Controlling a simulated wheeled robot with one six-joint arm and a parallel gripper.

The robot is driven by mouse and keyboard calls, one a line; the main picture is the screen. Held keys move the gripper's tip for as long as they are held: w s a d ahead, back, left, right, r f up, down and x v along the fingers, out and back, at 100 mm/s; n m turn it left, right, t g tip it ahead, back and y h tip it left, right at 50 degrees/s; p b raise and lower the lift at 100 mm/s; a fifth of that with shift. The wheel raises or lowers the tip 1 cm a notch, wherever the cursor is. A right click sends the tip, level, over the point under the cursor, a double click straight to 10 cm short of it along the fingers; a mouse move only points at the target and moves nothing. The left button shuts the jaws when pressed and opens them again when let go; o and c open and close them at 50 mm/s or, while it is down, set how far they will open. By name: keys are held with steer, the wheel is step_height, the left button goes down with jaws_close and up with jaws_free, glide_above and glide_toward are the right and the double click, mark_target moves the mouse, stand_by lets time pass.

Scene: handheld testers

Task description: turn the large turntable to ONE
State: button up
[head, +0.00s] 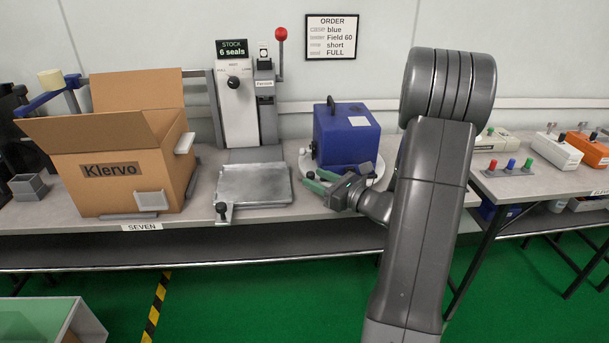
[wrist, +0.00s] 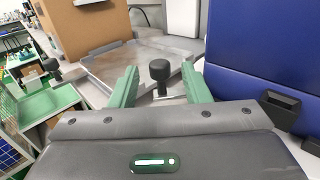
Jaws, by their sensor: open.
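The large turntable is a pale round disc (head: 378,172) on the bench in the head view, mostly hidden by the blue case (head: 346,137) on it and by my arm. A black knob (wrist: 159,72) on a short post stands at its left side; it also shows in the head view (head: 309,175). My gripper (head: 319,181) is open, low at the front left of the turntable. In the wrist view its green fingers (wrist: 160,88) are on either side of the knob, with gaps visible. I see no ONE marking.
A grey metal tray (head: 253,184) with its own black knob (head: 221,208) lies left of the turntable. A cardboard box (head: 120,165) stands further left, above a SEVEN label (head: 142,227). The stock press (head: 238,105) is behind the tray. The blue case is close to my gripper's right.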

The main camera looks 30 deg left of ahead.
steer(key=shift+x, duration=2.35)
jaws_close()
